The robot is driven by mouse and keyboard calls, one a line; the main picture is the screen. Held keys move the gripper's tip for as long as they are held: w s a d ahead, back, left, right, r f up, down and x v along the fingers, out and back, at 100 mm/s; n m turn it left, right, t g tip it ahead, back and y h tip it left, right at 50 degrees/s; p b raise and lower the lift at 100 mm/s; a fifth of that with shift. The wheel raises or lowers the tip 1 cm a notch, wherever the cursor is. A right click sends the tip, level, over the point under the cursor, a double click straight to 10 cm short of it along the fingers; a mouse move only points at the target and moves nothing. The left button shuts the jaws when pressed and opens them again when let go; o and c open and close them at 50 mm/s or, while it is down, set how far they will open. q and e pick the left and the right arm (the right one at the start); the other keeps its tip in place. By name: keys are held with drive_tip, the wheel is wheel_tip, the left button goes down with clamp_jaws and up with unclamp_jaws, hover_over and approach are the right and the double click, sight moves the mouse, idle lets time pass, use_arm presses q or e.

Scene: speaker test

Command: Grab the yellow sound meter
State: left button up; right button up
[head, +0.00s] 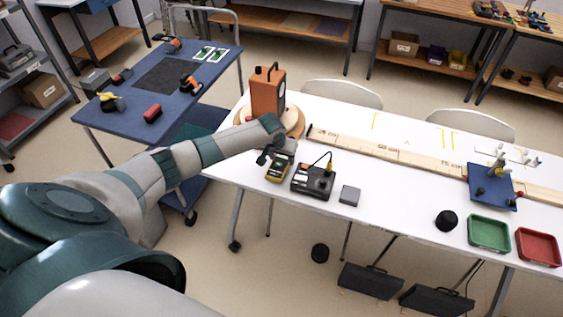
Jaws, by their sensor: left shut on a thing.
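The yellow sound meter (277,170), a small yellow and dark device, is at the left part of the white table (322,206). My left arm reaches in from the left, and its gripper (270,154) is at the meter's upper end, shut on it. The gripper hides part of that end. I cannot tell whether the meter touches the table. My right gripper is not in view.
An orange speaker box (268,92) on a round wooden base (294,122) stands just behind the gripper. A black device with a yellow plug (312,182) and a grey block (349,195) are to the right. A long wooden rail (390,152) crosses the table.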

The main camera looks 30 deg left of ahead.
sight(282, 159)
use_arm(q)
wheel_tip(282, 159, up, 7)
drive_tip(key=shift+f+b, duration=0.2)
drive_tip(key=shift+b, duration=0.65)
drive_tip(key=shift+r, duration=0.55)
